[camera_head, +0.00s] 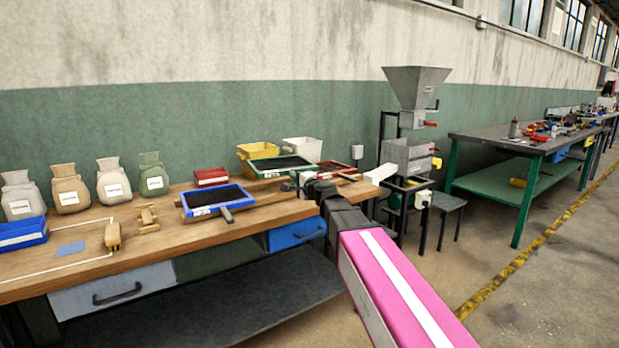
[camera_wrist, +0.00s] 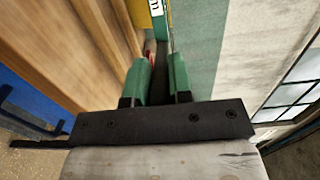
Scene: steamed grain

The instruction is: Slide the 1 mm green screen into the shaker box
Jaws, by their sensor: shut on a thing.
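The green screen (camera_head: 262,174), a flat frame with dark mesh, is over the back right of the wooden bench in the head view. My gripper (camera_head: 298,181) is at its near right side, shut on what appears to be its handle. In the wrist view my gripper (camera_wrist: 163,72) has green fingers around a dark strip, with a white label ending in "m" beyond; the grip itself is partly hidden. The shaker box (camera_head: 408,156) is the grey metal box under a hopper, to the right of the bench. I cannot tell whether the screen touches the bench.
A blue-framed screen (camera_head: 215,200) and a red-framed screen (camera_head: 337,168) lie on the bench (camera_head: 190,236). A yellow bin (camera_head: 258,150) and a white bin (camera_head: 303,147) stand behind the green screen. The hopper (camera_head: 415,86) overhangs the shaker box. A stool (camera_head: 447,202) stands beside it.

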